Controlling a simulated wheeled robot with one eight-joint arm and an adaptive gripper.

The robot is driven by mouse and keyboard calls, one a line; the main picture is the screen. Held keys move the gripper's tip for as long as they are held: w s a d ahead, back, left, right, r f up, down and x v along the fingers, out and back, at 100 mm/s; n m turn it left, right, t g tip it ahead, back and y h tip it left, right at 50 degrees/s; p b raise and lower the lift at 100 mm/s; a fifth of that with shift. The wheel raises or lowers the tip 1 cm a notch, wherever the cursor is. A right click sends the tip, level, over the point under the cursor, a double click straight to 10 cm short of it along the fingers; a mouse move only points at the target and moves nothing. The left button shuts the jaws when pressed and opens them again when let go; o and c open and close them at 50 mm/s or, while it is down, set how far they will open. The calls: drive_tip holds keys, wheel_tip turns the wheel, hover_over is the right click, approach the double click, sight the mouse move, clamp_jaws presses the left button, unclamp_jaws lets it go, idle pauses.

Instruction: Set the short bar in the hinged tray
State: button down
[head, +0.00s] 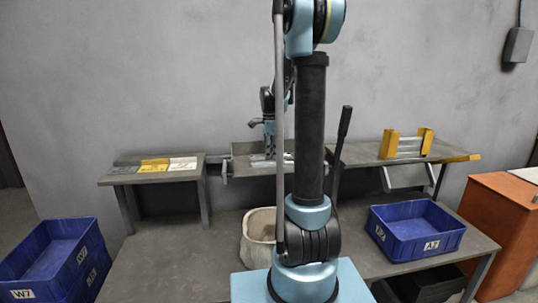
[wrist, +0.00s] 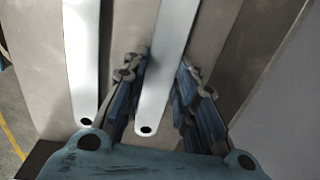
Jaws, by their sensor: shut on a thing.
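My gripper (head: 270,150) is low over the grey hinged tray (head: 240,168) at the back middle, partly hidden by my arm in the head view. In the wrist view my gripper (wrist: 160,72) is shut on a pale flat bar (wrist: 172,40) with a hole at its near end. A second pale bar (wrist: 82,60) lies roughly parallel to its left, apart from the fingers. The bars' far ends run out of the wrist view, so I cannot compare their lengths. I cannot tell whether the held bar touches the tray floor.
A yellow rack (head: 426,141) holding pale bars stands on the right shelf. Yellow and white labelled plates (head: 155,165) lie on the left shelf. A blue bin (head: 418,249) and a beige tub (head: 257,236) stand on the lower bench. A black lever (head: 341,135) rises right of my arm.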

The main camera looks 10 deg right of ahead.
drive_tip(key=shift+f, duration=0.1)
drive_tip(key=c, duration=1.3)
unclamp_jaws()
wheel_tip(320, 180, up, 12)
drive_tip(key=s+n, duration=0.4)
drive_tip(key=s, duration=0.6)
drive_tip(key=s+f+n+t, duration=0.1)
drive_tip(key=s+f+n, duration=0.6)
drive_tip(key=s, duration=0.6)
drive_tip(key=s+f+n+t, duration=0.1)
drive_tip(key=s+f+n, duration=0.6)
drive_tip(key=s+f, duration=0.4)
drive_tip(key=shift+s, duration=1)
